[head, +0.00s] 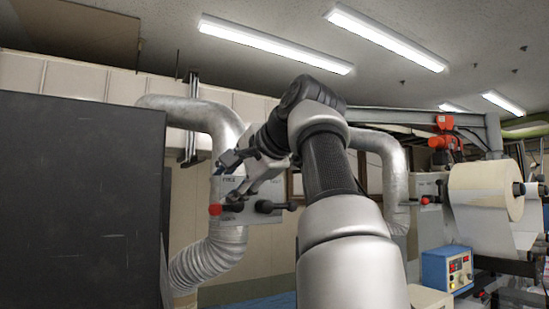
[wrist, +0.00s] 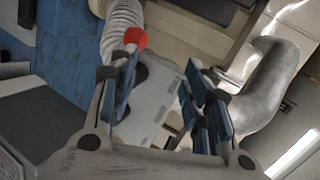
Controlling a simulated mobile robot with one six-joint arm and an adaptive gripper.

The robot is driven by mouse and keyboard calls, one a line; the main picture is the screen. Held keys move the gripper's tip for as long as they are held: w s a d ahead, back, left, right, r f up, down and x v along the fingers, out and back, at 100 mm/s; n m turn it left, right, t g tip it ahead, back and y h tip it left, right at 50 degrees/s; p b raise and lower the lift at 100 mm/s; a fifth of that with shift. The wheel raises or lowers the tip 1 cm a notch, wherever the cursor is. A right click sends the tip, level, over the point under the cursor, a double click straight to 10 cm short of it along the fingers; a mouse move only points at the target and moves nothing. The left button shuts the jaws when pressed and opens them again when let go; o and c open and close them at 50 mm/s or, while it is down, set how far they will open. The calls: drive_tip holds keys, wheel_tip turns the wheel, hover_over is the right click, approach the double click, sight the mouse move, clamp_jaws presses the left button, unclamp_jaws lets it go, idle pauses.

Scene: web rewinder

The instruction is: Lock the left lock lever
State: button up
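The left lock lever shows in the head view as a red ball knob (head: 215,210) at the left of a pale grey plate (head: 250,214). A black-knobbed handle (head: 291,206) sticks out at the plate's right. My gripper (head: 232,172) is just above the red knob, in front of the plate. In the wrist view my gripper (wrist: 163,78) is open, its blue-padded fingers wide apart with nothing held. The red knob (wrist: 135,38) appears beside the left fingertip, not between the fingers; I cannot tell whether they touch. The lever's shaft is mostly hidden behind that finger.
A large dark panel (head: 80,200) fills the left of the head view. A silver duct (head: 215,250) runs behind the plate. At the right stand a paper roll (head: 485,187), a blue control box (head: 446,268) and another red knob (head: 425,200) on a grey cabinet.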

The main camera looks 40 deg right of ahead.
drive_tip(key=s+a+f+v, duration=0.1)
drive_tip(key=f+v, duration=0.2)
drive_tip(key=v, duration=1.3)
drive_tip(key=shift+s+r, duration=0.2)
drive_tip(key=shift+s, duration=0.1)
idle(0.6)
drive_tip(key=shift+a+p, duration=0.1)
drive_tip(key=shift+p, duration=0.2)
idle(0.4)
